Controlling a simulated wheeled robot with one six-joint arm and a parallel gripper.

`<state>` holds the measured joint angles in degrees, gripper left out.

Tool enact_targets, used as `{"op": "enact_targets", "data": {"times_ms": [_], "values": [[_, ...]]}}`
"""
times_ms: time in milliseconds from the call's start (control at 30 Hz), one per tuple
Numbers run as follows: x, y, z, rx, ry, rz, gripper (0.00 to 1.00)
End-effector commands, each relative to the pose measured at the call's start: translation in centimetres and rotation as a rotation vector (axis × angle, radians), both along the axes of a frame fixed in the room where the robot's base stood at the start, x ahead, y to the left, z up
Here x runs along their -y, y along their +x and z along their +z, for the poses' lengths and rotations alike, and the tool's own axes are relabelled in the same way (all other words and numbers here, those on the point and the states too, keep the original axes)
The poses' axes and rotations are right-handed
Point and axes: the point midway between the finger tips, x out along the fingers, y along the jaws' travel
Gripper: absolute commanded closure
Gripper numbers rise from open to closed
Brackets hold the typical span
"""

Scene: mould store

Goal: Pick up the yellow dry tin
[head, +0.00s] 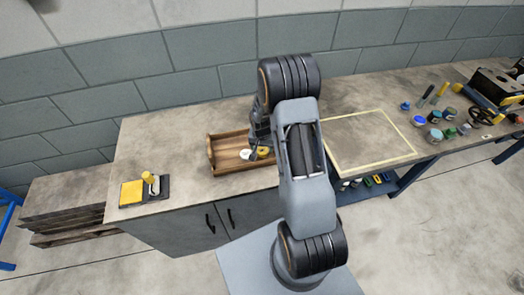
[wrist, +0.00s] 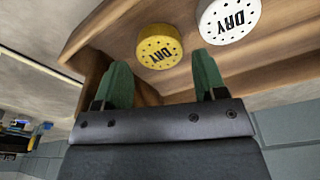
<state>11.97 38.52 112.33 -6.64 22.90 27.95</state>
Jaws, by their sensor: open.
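The yellow dry tin (wrist: 159,46) is round, with "DRY" and small holes on its lid. It sits in a wooden tray (head: 212,157) and shows small in the head view (head: 263,151). In the wrist view the yellow tin appears between and just beyond the fingertips; I cannot tell the remaining distance. The white tin lies just past the right finger. My arm hides part of the tray's right side.
The tray stands on a grey bench against a block wall. A yellow block with a brush-like item (head: 148,188) is at the left end. A pale taped rectangle (head: 370,138) on the right is empty. Several jars and tools (head: 435,117) crowd the far right.

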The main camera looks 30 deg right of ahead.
Motion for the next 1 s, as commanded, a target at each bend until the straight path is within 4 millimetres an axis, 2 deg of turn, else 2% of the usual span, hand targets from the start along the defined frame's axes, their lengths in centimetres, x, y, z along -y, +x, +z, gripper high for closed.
{"op": "enact_targets", "data": {"times_ms": [200, 533, 900, 1000], "values": [[0.2, 0.2, -2.2, -0.001, 0.0, 0.0, 0.35], [0.2, 0.3, -2.7, 0.001, 0.0, -0.001, 0.35], [0.2, 0.3, -2.7, 0.001, -0.001, 0.0, 0.7], [0.2, 0.3, -2.7, 0.001, -0.001, 0.0, 0.72]]}}
